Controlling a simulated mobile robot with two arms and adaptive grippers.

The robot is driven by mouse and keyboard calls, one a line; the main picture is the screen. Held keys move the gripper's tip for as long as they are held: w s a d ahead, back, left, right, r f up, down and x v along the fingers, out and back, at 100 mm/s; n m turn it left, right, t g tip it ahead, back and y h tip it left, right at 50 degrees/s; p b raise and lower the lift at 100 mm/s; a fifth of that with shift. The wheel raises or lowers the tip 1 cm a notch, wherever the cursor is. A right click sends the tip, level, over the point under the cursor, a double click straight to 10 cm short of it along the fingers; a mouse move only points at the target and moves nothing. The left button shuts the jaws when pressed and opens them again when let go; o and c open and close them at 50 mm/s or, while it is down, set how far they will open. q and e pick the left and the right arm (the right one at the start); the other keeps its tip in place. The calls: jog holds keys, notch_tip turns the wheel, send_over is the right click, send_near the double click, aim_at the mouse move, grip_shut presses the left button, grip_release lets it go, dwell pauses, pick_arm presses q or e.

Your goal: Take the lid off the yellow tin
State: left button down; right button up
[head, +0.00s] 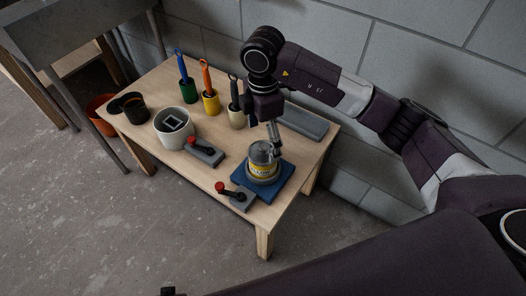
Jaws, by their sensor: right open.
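The yellow tin (263,171) stands upright on a blue square mat (277,189) at the right front of the wooden table. Its grey lid (262,151) sits on top of it. My right gripper (276,153) points down from above, with its fingertips at the right rear side of the lid. It is open. I cannot tell whether a finger touches the lid. My left gripper is not in view.
Two grey blocks with red-knobbed levers (206,152) (236,195) lie left of the tin. A white pot (174,137) and several cups with handled tools (210,100) stand further left and back. A grey block wall (440,80) rises behind the table.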

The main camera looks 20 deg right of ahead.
aim_at(263, 147)
notch_tip(263, 147, down, 4)
jog(key=shift+r, duration=0.25)
jog(key=shift+s, duration=0.15)
jog(key=c, duration=2.2)
